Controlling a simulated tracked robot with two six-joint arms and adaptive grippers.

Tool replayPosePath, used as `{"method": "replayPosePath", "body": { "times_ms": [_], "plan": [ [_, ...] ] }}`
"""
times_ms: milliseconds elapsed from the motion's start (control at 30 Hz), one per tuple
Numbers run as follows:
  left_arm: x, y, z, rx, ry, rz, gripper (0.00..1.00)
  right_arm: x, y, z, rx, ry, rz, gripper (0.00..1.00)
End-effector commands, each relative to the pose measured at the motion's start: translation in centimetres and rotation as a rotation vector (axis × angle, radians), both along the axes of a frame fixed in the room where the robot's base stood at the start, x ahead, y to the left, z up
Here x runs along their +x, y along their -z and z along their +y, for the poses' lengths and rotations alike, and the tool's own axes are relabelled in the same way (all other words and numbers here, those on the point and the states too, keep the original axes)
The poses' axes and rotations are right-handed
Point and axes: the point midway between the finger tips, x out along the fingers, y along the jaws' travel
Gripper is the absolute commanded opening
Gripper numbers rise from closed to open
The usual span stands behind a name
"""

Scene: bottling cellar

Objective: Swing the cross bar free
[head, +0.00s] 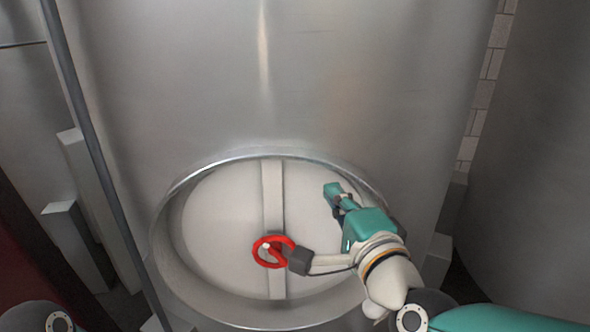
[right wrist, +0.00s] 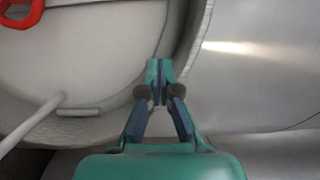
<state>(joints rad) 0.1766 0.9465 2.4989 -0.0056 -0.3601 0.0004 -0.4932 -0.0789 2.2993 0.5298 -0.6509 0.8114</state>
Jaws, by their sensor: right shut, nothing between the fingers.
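The cross bar (head: 272,190) is a pale upright bar across the round door (head: 215,215) of the tank, spanning from top to bottom of the opening. A red handwheel (head: 259,245) sits on the bar near its middle; part of it shows at the top left of the right wrist view (right wrist: 37,12). My right gripper (head: 332,191) is shut and empty, right of the bar and above the handwheel, apart from both in the picture. Its closed fingers (right wrist: 159,72) show in the right wrist view, near the door's edge. My left gripper is not in view.
A raised metal rim (head: 168,205) surrounds the door on the tank (head: 350,80). In the right wrist view, a pale rod (right wrist: 32,122) and a small plate (right wrist: 78,112) lie left of my fingers. A dark pole (head: 85,130) stands at left. Another tank (head: 540,160) stands right.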

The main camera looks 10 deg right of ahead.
Motion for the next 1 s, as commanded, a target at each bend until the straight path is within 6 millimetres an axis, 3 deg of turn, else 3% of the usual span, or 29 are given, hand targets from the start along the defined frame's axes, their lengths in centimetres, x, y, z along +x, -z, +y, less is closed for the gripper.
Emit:
{"method": "replayPosePath", "body": {
  "times_ms": [467,533,700,1000],
  "plan": [
    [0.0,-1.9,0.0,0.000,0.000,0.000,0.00,9.0,0.0,1.8,-0.001,0.000,0.004,0.00],
    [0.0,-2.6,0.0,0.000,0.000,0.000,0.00,8.7,-0.3,3.4,-0.001,-0.007,0.003,0.00],
    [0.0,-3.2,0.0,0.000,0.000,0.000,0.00,8.7,-0.1,5.2,0.001,-0.005,0.002,0.00],
    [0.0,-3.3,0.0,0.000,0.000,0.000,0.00,8.7,0.0,5.8,0.001,-0.003,0.000,0.00]
  ]
}}
